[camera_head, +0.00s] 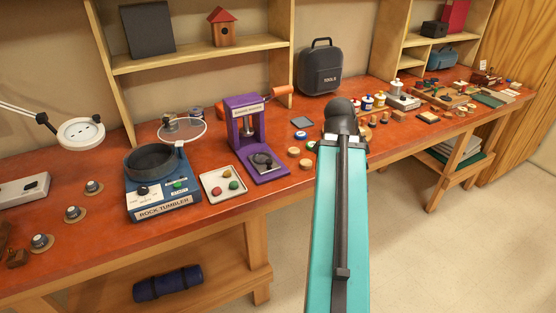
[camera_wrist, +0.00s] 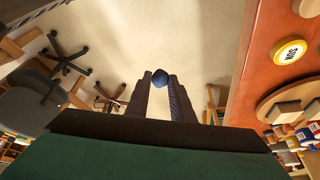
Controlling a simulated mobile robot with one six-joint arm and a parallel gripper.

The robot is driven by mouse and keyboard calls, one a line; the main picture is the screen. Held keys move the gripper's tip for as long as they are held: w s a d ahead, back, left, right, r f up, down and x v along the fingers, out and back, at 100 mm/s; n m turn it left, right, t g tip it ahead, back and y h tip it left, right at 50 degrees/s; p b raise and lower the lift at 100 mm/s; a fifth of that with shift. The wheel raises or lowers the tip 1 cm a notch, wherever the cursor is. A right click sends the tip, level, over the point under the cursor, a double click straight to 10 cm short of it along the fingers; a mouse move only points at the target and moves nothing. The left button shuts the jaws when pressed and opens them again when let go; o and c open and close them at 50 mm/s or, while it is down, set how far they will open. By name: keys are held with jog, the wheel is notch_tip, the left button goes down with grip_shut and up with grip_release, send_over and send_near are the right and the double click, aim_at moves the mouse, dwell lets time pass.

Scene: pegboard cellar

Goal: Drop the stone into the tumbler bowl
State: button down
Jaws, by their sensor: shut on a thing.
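The rock tumbler (camera_head: 160,198) is a blue machine on the bench at the left in the head view. Its dark round bowl (camera_head: 152,161) sits on top, open, with a clear lid (camera_head: 184,131) raised behind it. My gripper (camera_wrist: 160,80) shows in the wrist view, shut on a small dark blue stone (camera_wrist: 159,79) between its fingertips. In the head view my fingers and the stone are hidden behind my arm, which reaches over the bench front to the right of the tumbler.
A white tray (camera_head: 222,184) with several coloured stones lies right of the tumbler. A purple press (camera_head: 245,125) stands between it and my arm. A lamp (camera_head: 81,132) hangs at the left. In the wrist view, chairs (camera_wrist: 40,110) stand on open floor beside the bench (camera_wrist: 245,90).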

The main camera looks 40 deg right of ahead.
jog(key=w+a+r+n+t, duration=0.1)
jog(key=w+a+n+t, duration=0.1)
jog(key=w+a+n, duration=0.8)
jog(key=w+a+n+t, duration=0.3)
jog(key=w+a, duration=0.5)
jog(key=w, duration=0.7)
jog(key=w+a+n+y, duration=0.1)
jog(key=w+a+n, duration=0.2)
jog(key=a, duration=0.5)
jog(key=w+a+r+n+t+y, duration=0.1)
jog(key=w+a+n, duration=0.3)
jog(key=a, duration=0.5)
jog(key=w+a+r+n+t+y, duration=0.1)
jog(key=w+a+n, duration=0.3)
jog(key=a, duration=0.4)
jog(key=shift+w+a, duration=0.15)
jog(key=shift+a, duration=0.15)
jog(key=shift+a+r+n+y, duration=0.1)
jog(key=shift+a+n+y, duration=0.25)
jog(key=shift+a, duration=0.2)
